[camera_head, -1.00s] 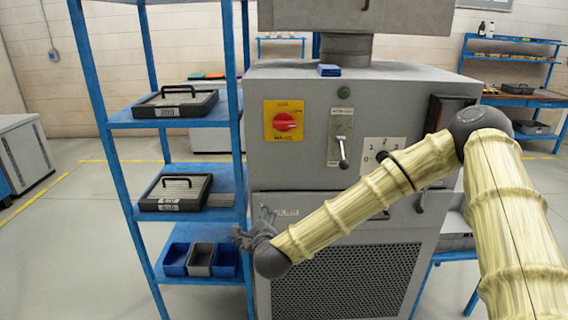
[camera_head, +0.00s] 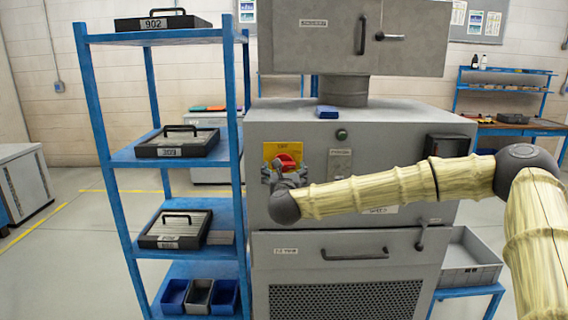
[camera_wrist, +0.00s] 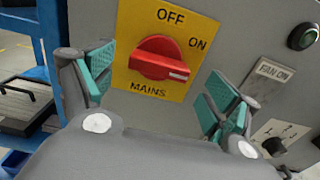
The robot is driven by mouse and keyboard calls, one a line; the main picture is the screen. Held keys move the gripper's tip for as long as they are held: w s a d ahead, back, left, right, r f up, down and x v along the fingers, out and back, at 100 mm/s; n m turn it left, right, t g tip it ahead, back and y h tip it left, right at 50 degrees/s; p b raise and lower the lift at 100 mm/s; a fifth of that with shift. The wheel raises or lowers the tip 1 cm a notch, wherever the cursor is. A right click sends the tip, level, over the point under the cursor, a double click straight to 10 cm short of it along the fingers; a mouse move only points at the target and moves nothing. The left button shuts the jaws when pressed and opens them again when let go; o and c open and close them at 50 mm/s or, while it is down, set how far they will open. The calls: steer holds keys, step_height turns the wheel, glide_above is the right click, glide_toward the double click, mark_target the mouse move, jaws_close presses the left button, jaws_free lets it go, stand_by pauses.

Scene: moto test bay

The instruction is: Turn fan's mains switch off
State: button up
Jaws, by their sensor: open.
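The mains switch is a red rotary knob (camera_wrist: 158,58) on a yellow plate (camera_wrist: 180,22) marked OFF at the top, ON at the right and MAINS below. The knob's white mark points right and slightly down. In the head view the red knob (camera_head: 288,160) shows on the upper left of the grey machine, partly hidden by my gripper (camera_head: 276,168). In the wrist view my gripper (camera_wrist: 155,88) is open, its teal-padded fingers to the left and right of the knob. The fingers look apart from the knob; the exact gap in depth is unclear.
The grey machine (camera_head: 400,117) carries a green button (camera_head: 342,134) right of the switch and a FAN ON label (camera_wrist: 272,72). A blue shelf rack (camera_head: 122,156) with black cases stands close on the left. A grey crate (camera_head: 470,262) sits at the right.

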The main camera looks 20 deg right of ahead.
mark_target(284, 163)
steer(key=shift+p+x, duration=0.55)
steer(key=shift+x, duration=1.55)
steer(key=c, duration=1)
